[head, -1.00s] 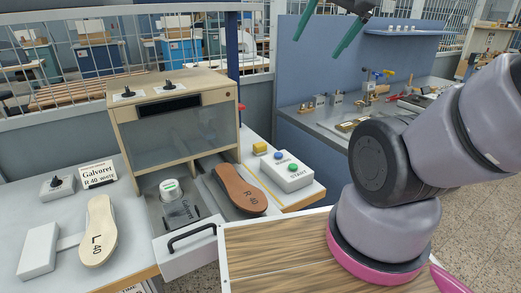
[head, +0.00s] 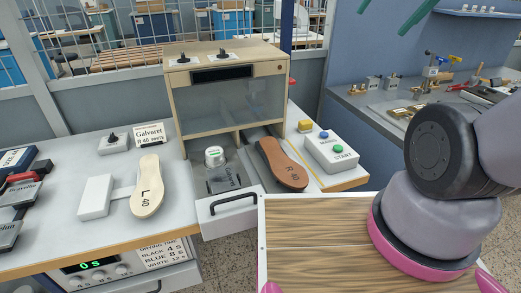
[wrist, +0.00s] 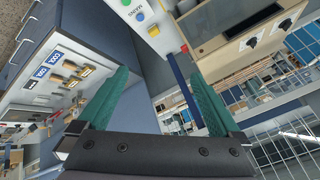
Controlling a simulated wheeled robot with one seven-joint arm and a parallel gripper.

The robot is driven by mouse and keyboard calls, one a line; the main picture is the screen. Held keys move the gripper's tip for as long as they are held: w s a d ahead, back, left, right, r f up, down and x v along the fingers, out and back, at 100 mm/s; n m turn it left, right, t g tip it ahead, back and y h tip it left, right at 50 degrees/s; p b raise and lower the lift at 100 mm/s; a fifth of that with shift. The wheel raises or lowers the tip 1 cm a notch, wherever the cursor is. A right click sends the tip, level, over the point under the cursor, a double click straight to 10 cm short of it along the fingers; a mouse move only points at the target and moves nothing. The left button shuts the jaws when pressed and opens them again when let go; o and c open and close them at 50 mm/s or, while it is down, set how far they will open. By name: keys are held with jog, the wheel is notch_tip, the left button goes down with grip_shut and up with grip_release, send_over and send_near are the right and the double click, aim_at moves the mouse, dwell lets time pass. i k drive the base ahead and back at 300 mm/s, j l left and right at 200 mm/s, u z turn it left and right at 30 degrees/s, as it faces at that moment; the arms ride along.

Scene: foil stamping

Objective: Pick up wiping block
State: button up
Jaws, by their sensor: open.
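The wrist view also shows the button box (wrist: 148,25) beyond the fingers.
The wooden press cabinet (head: 228,105) stands behind an open drawer (head: 228,215). A brown R 40 insole (head: 282,163) lies to the drawer's right, a pale L 40 insole (head: 149,186) to its left. The button box (head: 333,152) stands near the bench's right edge. A blue partition (head: 385,50) rises behind.

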aim_at(305, 126)
jog(key=i+l+u, duration=0.1)
jog(key=l+u, duration=0.9)
jog(key=l, duration=0.25)
